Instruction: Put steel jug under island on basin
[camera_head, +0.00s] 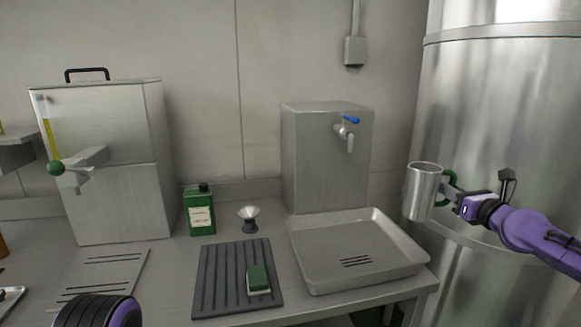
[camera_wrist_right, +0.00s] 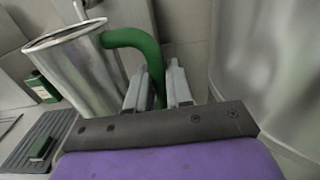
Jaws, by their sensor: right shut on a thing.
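The steel jug (camera_head: 421,192) is a shiny metal cylinder with a green handle (camera_head: 447,187). My right gripper (camera_head: 449,193) is shut on the green handle and holds the jug upright in the air, to the right of the basin and above its level. In the right wrist view the jug (camera_wrist_right: 82,75) shows with its open rim up, and the fingers (camera_wrist_right: 157,85) close around the lower part of the handle. The basin (camera_head: 402,268) is a shallow steel tray with slots in its floor, and it is empty.
A steel box with a blue-handled tap (camera_head: 325,155) stands behind the basin. A dark ribbed mat (camera_head: 218,275) with a green sponge (camera_head: 258,279) lies left of it. A green canister (camera_head: 199,211) and small funnel (camera_head: 249,216) stand behind. A large steel tank (camera_head: 470,100) rises at right.

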